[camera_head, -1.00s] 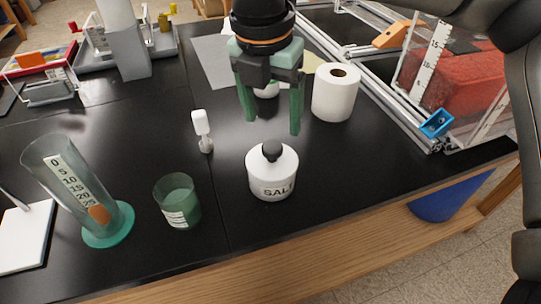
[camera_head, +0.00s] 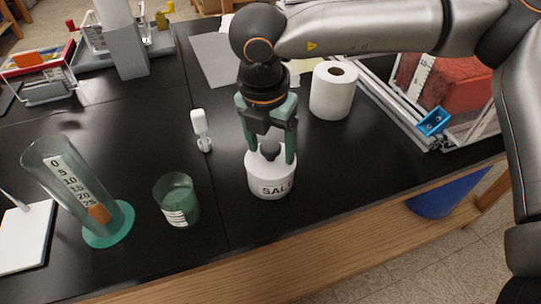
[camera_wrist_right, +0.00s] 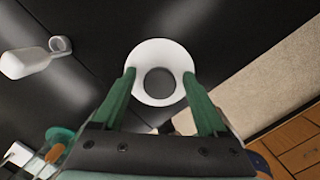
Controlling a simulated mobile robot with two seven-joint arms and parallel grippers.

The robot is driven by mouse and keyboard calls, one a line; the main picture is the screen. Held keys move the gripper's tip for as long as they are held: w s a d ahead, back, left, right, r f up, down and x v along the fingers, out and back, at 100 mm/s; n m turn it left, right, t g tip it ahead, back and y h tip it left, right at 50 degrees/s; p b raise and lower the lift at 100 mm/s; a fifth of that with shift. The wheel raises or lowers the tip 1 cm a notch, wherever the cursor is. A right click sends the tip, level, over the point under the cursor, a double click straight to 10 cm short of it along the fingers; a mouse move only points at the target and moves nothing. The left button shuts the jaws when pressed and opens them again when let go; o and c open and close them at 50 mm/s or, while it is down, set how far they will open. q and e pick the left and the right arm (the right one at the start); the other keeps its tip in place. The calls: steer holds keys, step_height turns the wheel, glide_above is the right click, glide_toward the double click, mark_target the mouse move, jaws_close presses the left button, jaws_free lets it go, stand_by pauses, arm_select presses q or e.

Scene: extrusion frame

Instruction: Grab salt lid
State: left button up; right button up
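The white salt jar (camera_head: 271,184), marked "SALT", stands upright on the black bench. Its white lid has a dark round knob (camera_head: 270,151); in the right wrist view the lid (camera_wrist_right: 160,52) is a white ring around the dark knob. My right gripper (camera_head: 271,158) points down over the jar, its green fingers apart on either side of the knob. In the right wrist view the fingers (camera_wrist_right: 160,80) lie at the left and right edges of the lid, with a gap to the knob. My left gripper is not in view.
A green glass beaker (camera_head: 177,201) and a tilted-looking cylinder with a teal base (camera_head: 109,226) stand to the left. A small white tool (camera_head: 201,130) lies behind the jar to the left. A paper roll (camera_head: 332,91) stands behind right. The wooden bench edge (camera_head: 300,240) is in front.

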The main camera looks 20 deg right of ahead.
jaws_close()
stand_by(0.4)
steer(key=shift+r, duration=0.1)
